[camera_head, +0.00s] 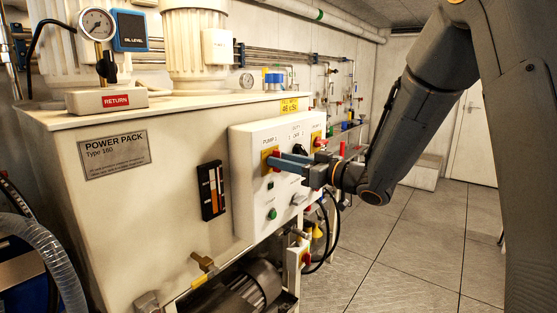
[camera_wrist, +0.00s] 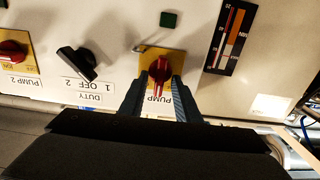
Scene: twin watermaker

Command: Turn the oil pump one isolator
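The pump one isolator is a red rotary knob on a yellow plate, on the white control panel; in the head view it shows at the panel's left (camera_head: 267,160), partly hidden by my fingers. In the wrist view, which is upside down, the red knob (camera_wrist: 159,70) sits above the "PUMP 1" label, its grip roughly upright in the picture. My gripper (camera_head: 283,163) faces the panel with its two blue-grey fingers apart. In the wrist view my gripper (camera_wrist: 158,82) has one fingertip on each side of the knob, with small gaps showing. Contact cannot be made out.
A black duty selector (camera_wrist: 78,62) and the red pump two isolator (camera_wrist: 13,52) are beside it on the panel. A green button (camera_head: 272,213) is below. The power pack tank (camera_head: 150,215) stands left. The tiled floor (camera_head: 430,240) at right is clear.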

